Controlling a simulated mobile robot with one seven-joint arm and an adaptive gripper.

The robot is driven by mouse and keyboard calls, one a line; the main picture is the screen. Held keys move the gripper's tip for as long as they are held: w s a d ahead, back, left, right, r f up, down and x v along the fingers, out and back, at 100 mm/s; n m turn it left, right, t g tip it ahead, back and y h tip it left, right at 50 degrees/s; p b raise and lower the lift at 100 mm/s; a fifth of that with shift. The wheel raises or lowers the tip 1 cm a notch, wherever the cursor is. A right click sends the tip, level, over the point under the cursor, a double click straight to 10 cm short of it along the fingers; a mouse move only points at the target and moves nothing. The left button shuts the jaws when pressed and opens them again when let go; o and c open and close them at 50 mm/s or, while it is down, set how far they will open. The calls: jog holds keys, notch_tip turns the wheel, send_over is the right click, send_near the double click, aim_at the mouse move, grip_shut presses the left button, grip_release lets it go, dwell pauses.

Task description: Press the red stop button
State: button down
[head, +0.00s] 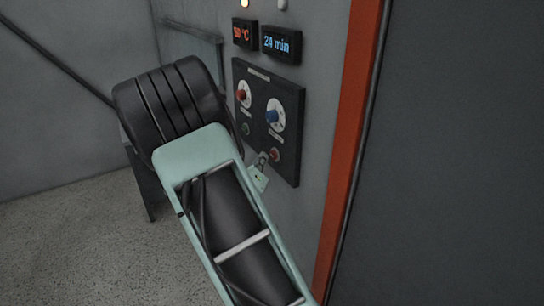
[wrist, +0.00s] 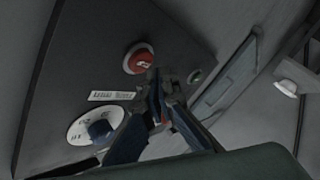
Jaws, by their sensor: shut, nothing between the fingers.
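The red stop button (head: 275,154) is at the lower right of the dark control panel (head: 289,88), below the blue knob (head: 272,116). In the wrist view the red button (wrist: 138,58) is a round red cap with a white mark, near the panel's edge. My gripper (head: 263,157) is shut and empty, just left of the button in the head view, partly behind my arm. In the wrist view its fingertips (wrist: 155,76) appear just below and right of the button, covering part of its lower edge. I cannot tell whether they touch.
A red knob (head: 242,95) on a white dial and a small green button (wrist: 195,76) are also on the panel. Two displays (head: 275,44) sit above. An orange vertical strip (head: 349,130) runs right of the panel. Speckled floor is at lower left.

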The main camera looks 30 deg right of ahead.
jog(key=shift+d, duration=0.1)
dwell(0.7)
jog(key=shift+d, duration=0.35)
jog(key=shift+d, duration=0.45)
dwell(0.8)
jog(key=shift+a, duration=0.9)
jog(key=shift+s+a, duration=0.1)
jog(key=shift+a, duration=2.4)
